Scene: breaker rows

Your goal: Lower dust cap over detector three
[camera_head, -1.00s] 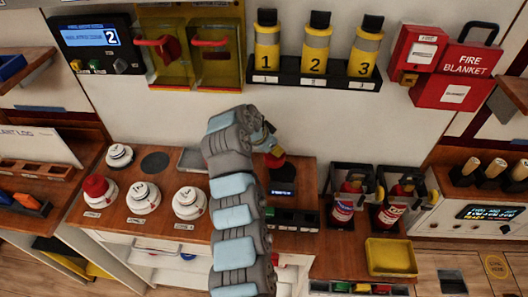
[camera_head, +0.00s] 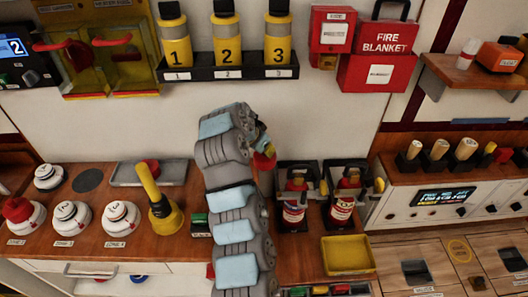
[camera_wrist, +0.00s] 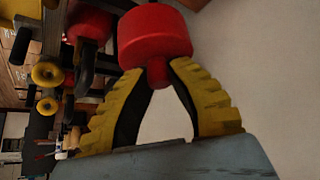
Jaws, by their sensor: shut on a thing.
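My gripper (camera_head: 261,146) is shut on a red dust cap (camera_head: 264,161), right of the detectors and near the fire extinguishers. In the wrist view, my gripper's yellow-and-black fingertips (camera_wrist: 162,78) pinch the narrow stem of the round red cap (camera_wrist: 155,36). Detector three (camera_head: 120,215) is white and round, and stands uncovered on the wooden bench at the right end of the front row. Detector two (camera_head: 70,216) is also uncovered. Detector one (camera_head: 22,218) wears a red cap. My arm hides part of the bench.
A yellow plunger-like tool (camera_head: 163,210) stands just right of detector three. A grey tray (camera_head: 125,175) holding a red item lies behind. Extinguishers (camera_head: 294,205) stand in black holders at right. Numbered yellow bottles (camera_head: 227,45) sit on a wall rack above.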

